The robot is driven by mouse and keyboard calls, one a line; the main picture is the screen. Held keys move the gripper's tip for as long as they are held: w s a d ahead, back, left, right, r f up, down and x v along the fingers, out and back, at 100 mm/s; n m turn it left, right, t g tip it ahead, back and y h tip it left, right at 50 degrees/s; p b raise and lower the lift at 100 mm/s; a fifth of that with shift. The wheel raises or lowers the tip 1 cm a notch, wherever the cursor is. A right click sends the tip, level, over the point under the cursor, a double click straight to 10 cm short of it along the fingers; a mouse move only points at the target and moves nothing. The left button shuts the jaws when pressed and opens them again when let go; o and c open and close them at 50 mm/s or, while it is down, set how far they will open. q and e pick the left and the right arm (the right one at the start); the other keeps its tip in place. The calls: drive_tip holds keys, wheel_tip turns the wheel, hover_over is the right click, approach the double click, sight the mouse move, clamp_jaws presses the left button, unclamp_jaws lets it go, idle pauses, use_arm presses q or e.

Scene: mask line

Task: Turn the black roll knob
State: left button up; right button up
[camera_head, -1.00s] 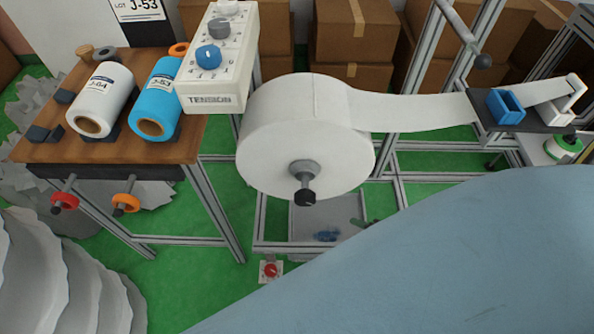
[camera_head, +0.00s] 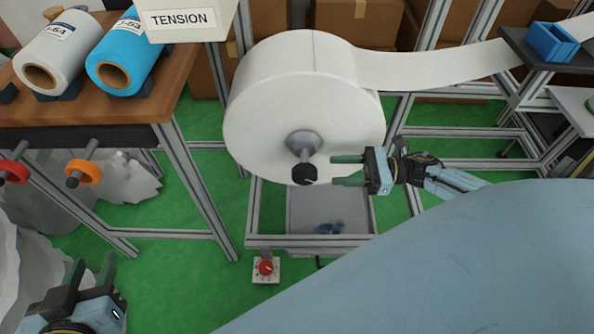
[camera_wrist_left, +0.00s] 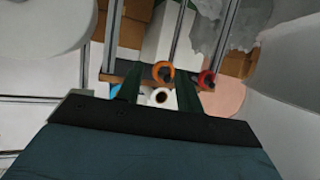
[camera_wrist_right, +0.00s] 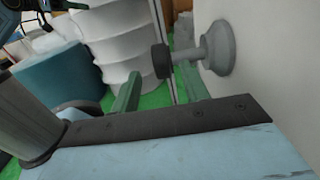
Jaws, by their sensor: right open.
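The black roll knob (camera_head: 304,174) sticks out on a grey shaft from the hub of the big white roll (camera_head: 290,90). My right gripper (camera_head: 348,170) is open just right of the knob, its green fingers pointing left towards it. In the right wrist view the knob (camera_wrist_right: 161,61) and its grey hub (camera_wrist_right: 217,48) appear beyond and between the open fingers (camera_wrist_right: 160,92), not gripped. My left gripper (camera_head: 90,268) is open and empty at the lower left, well away from the knob; its fingers also show in the left wrist view (camera_wrist_left: 157,90).
A wooden table (camera_head: 90,98) at left carries a white roll (camera_head: 58,55) and a blue roll (camera_head: 125,60). Red and orange knobs (camera_head: 82,173) project below its edge. A red button (camera_head: 265,267) sits low on the frame. White web runs right from the big roll to a blue block (camera_head: 552,42).

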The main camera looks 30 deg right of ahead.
sight(293, 171)
drive_tip(key=b+x, duration=0.1)
drive_tip(key=x, duration=0.8)
drive_tip(key=shift+w+a, duration=0.2)
drive_tip(key=shift+a, duration=0.1)
use_arm(q)
drive_tip(key=shift+w+d+r+t+h, duration=0.25)
drive_tip(key=shift+r+t, duration=0.25)
drive_tip(key=shift+r, duration=0.25)
drive_tip(key=shift+w+d+r+t+h, duration=0.25)
drive_tip(key=shift+r+t, duration=0.25)
drive_tip(key=shift+r, duration=0.2)
drive_tip(key=shift+w+d+r+t+h, duration=0.15)
drive_tip(key=shift+w+r+t+h, duration=0.1)
drive_tip(key=shift+r+t, duration=0.4)
use_arm(e)
drive_tip(key=shift+w+a, duration=0.3)
drive_tip(key=shift+a, duration=0.2)
use_arm(q)
drive_tip(key=shift+r, duration=0.1)
use_arm(e)
drive_tip(key=shift+f, duration=0.1)
drive_tip(key=c, duration=0.9)
